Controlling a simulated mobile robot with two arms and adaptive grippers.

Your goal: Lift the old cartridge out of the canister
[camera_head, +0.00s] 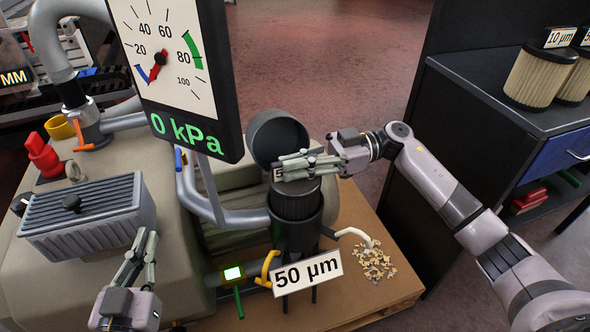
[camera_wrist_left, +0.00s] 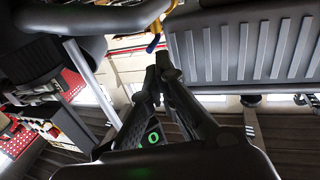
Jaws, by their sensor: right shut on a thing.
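The canister (camera_head: 292,238) stands upright, labelled 50 µm, in the middle of the head view. Its round lid (camera_head: 277,137) is swung open behind it. The dark pleated old cartridge (camera_head: 297,205) is upright, its upper part showing above the canister rim and its lower part hidden inside. My right gripper (camera_head: 300,167) is shut on the cartridge's top, partly covering a small white label. My left gripper (camera_head: 147,236) is empty with its fingertips together, between the grey finned box and the canister. Its fingers (camera_wrist_left: 158,72) also meet in the left wrist view.
A gauge panel (camera_head: 181,50) reading 0 kPa hangs left of the lid. The grey finned box (camera_head: 90,218) is at left. A curved pale spout (camera_head: 352,234) and scattered debris (camera_head: 373,262) lie right of the canister. Clean cartridges (camera_head: 541,76) stand on the dark cabinet.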

